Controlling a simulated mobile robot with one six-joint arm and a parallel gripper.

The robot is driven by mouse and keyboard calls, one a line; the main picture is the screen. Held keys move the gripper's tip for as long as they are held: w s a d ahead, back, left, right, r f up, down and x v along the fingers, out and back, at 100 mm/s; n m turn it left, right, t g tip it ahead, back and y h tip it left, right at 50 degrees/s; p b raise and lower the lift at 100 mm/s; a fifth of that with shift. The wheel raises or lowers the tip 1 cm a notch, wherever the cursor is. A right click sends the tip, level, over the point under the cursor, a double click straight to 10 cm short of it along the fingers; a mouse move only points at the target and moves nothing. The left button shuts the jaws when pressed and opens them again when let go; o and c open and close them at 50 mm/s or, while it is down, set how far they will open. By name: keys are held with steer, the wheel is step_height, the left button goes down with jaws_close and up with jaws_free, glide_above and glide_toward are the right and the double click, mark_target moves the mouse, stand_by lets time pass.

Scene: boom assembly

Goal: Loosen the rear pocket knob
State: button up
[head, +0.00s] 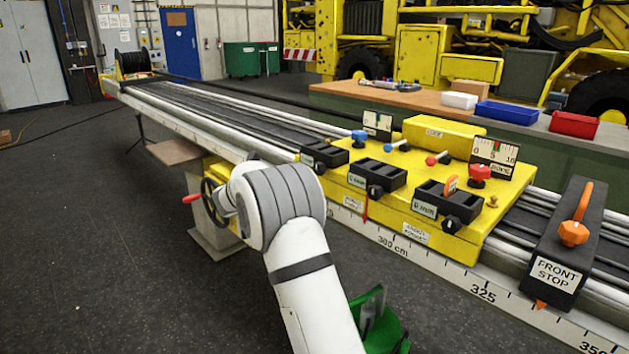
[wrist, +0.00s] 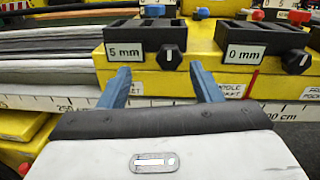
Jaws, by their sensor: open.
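The rear pocket knob (wrist: 171,56) is a black knob with a pale mark pointing roughly up, at the right end of a black block (wrist: 124,51) showing "5 mm". A partly hidden label below ends in "KET". My gripper (wrist: 160,68) is open and empty. Its two blue fingers point toward the yellow carriage (wrist: 225,75), and the knob shows between and beyond the tips, slightly right of centre. I cannot tell the remaining gap. In the head view the leftmost black block (head: 325,154) and its knob (head: 318,168) stand just behind my arm, which hides the gripper.
The neighbouring block (wrist: 238,52) reads "0 mm" and has its own knob (wrist: 296,60). A thin red pointer (wrist: 252,83) hangs below it. The front stop (head: 560,255) sits on the rail at right. A hand wheel (head: 210,203) with a red handle is left of my arm.

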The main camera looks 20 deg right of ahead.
mark_target(321, 168)
steer(key=w+d+f+m+g, duration=0.1)
steer(key=w+d, duration=0.1)
steer(key=d, duration=0.5)
steer(key=shift+d+m+h, duration=0.3)
steer(key=shift+d, duration=0.05)
steer(key=shift+f, duration=0.1)
steer(key=c, duration=1)
